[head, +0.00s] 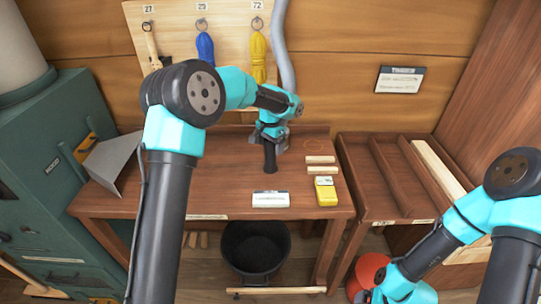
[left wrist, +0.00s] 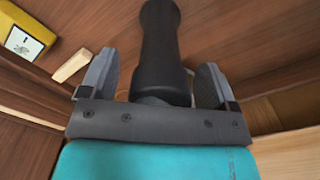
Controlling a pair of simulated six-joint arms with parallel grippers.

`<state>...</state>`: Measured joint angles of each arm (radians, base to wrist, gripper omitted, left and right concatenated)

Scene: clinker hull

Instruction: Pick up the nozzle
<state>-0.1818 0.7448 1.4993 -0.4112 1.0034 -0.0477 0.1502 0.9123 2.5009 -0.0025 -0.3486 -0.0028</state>
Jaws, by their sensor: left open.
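The nozzle is a black, round, tapered piece (head: 270,160) at the middle of the wooden bench in the head view. It fills the upper middle of the left wrist view (left wrist: 161,45). My left gripper (head: 268,134) is over the bench at the nozzle's upper end. In the left wrist view its two grey fingers (left wrist: 155,75) are apart, one on each side of the nozzle, with a gap visible on both sides. My right arm is low at the right in the head view; its gripper (head: 364,296) is at the bottom edge and its fingers do not show clearly.
On the bench (head: 120,205) are a yellow box (head: 326,191), a white labelled block (head: 270,199) and two wooden strips (head: 320,165). A metal scoop (head: 112,160) is at the left. A slotted wooden rack (head: 385,180) adjoins at right. A black bucket (head: 255,250) stands below.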

